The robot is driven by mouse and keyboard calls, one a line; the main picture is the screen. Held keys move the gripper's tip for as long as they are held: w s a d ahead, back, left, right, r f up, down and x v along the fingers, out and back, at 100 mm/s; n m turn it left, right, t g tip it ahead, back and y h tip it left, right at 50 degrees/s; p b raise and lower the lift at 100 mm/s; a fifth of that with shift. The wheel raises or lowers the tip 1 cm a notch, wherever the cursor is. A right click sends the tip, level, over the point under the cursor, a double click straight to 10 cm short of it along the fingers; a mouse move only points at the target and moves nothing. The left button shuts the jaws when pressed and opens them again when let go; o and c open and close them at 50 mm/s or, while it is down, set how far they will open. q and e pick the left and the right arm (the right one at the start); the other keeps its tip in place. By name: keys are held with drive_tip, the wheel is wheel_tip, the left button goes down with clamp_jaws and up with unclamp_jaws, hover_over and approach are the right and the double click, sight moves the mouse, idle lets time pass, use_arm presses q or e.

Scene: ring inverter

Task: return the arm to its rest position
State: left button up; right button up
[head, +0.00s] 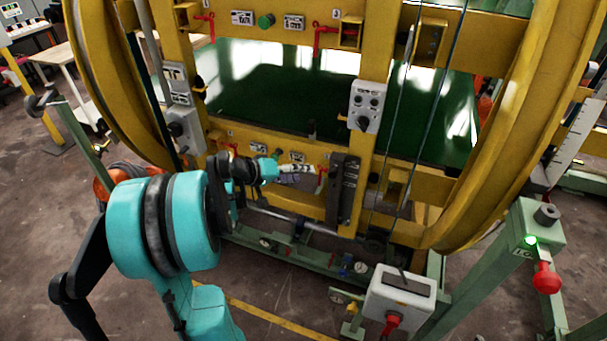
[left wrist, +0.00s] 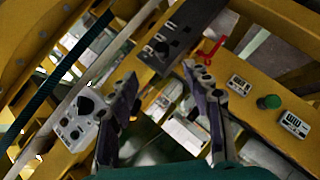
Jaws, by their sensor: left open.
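My left arm, turquoise and black, comes up from the lower left of the head view and reaches toward the ring inverter's yellow lower beam (head: 225,135). My left gripper (head: 300,170) is small there, in front of that beam, close to a red lever (head: 321,180) and a dark slotted bracket (head: 343,190). In the left wrist view the two fingers of the gripper (left wrist: 160,75) are spread apart with nothing between them. Beyond them are the bracket (left wrist: 168,48), the red lever (left wrist: 210,48) and a green knob (left wrist: 269,101). Contact with the beam cannot be told. My right gripper is out of view.
A grey control box (head: 366,107) sits on the yellow upright right of my gripper. Large yellow rings (head: 500,140) flank the frame. A white box with a red knob (head: 402,290) and a green post with a red button (head: 546,278) stand at lower right.

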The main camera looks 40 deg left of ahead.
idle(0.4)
use_arm(q)
drive_tip(key=s+d+m+g+y, duration=0.1)
drive_tip(key=s+d+m+g, duration=0.3)
drive_tip(key=d, duration=1)
drive_tip(key=s+d+m+y, duration=0.1)
drive_tip(key=s+d+y, duration=0.1)
drive_tip(key=s+d, duration=0.2)
drive_tip(key=s+d+f+m+y, duration=0.1)
drive_tip(key=s+d+m, duration=0.1)
drive_tip(key=s+d, duration=0.3)
drive_tip(key=s, duration=0.4)
drive_tip(key=shift+s+f+y, duration=0.3)
drive_tip(key=shift+s+y, duration=0.05)
drive_tip(key=shift+y, duration=0.05)
